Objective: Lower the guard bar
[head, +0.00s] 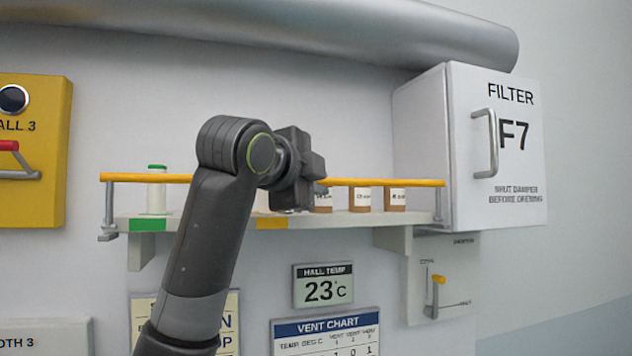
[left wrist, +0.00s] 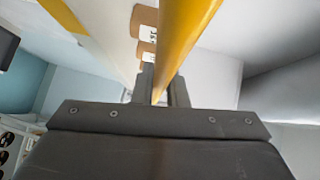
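The yellow guard bar (head: 375,182) runs level across the front of the wall shelf (head: 190,222), a little above the shelf board. Metal arms hold it at both ends. My left gripper (head: 318,190) is at the middle of the bar, and my arm hides part of it. In the left wrist view the bar (left wrist: 183,28) passes between the two fingers (left wrist: 160,92), which sit close on both sides of it and appear shut on it. My right gripper is not in view.
A filter cabinet (head: 520,150) juts out at right, above a damper lever (head: 435,295). A large pipe (head: 300,25) runs overhead. A yellow box (head: 45,130) is at left.

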